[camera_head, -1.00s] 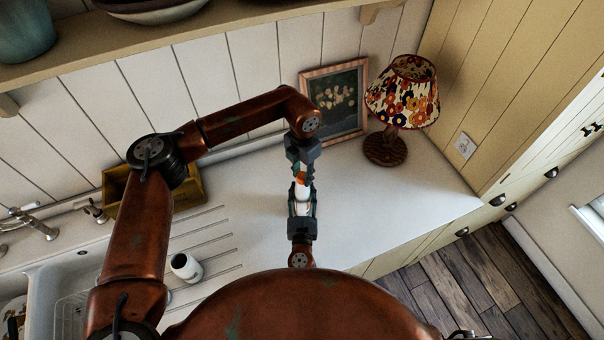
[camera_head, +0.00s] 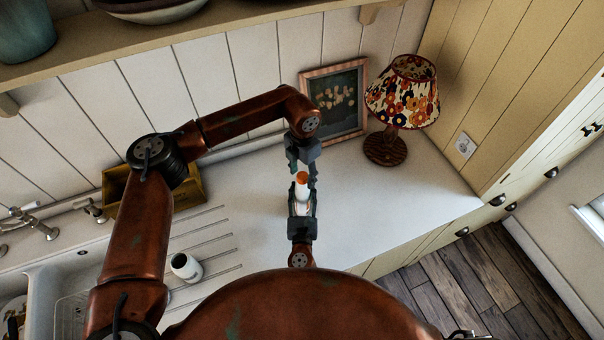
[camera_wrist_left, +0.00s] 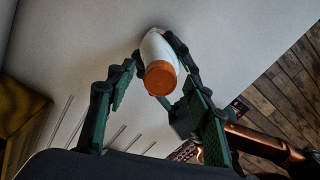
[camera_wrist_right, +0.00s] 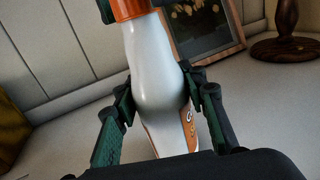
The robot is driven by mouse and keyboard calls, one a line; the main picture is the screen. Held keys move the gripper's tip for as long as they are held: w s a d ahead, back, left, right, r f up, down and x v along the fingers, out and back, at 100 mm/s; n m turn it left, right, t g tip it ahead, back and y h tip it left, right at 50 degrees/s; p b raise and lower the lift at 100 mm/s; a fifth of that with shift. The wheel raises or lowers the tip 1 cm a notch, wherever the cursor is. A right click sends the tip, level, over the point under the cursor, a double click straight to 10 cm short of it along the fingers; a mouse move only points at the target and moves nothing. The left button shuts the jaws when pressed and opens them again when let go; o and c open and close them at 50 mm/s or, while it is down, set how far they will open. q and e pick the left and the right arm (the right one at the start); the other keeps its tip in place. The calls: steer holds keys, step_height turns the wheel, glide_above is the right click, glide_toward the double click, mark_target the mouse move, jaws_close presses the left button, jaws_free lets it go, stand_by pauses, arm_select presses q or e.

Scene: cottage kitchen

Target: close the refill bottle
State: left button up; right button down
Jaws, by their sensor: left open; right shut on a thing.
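The refill bottle (camera_head: 303,190) is white with an orange cap (camera_head: 302,176) on its top end. In the right wrist view its body (camera_wrist_right: 155,75) stands slightly tilted between the fingers of my right gripper (camera_wrist_right: 160,105), which is shut on it from the near side. My left gripper (camera_head: 303,168) is open above the bottle, its fingers spread to either side of the cap. In the left wrist view the cap (camera_wrist_left: 160,79) shows end-on, nearer the right finger. Left fingertips also show beside the cap at the top of the right wrist view. How tightly the cap sits cannot be told.
A white container (camera_head: 186,267) with a dark top stands by the sink at the left. A wooden box (camera_head: 190,190) is behind my left arm. A framed picture (camera_head: 338,105) and a flowered lamp (camera_head: 403,95) stand at the back. The counter (camera_head: 390,205) right of the bottle is clear.

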arm_select(q)
step_height(320, 180, up, 12)
stand_by(0.6)
arm_select(e)
steer(key=c, duration=1.1)
jaws_free()
steer(key=shift+c, duration=0.2)
steer(key=s, duration=1.2)
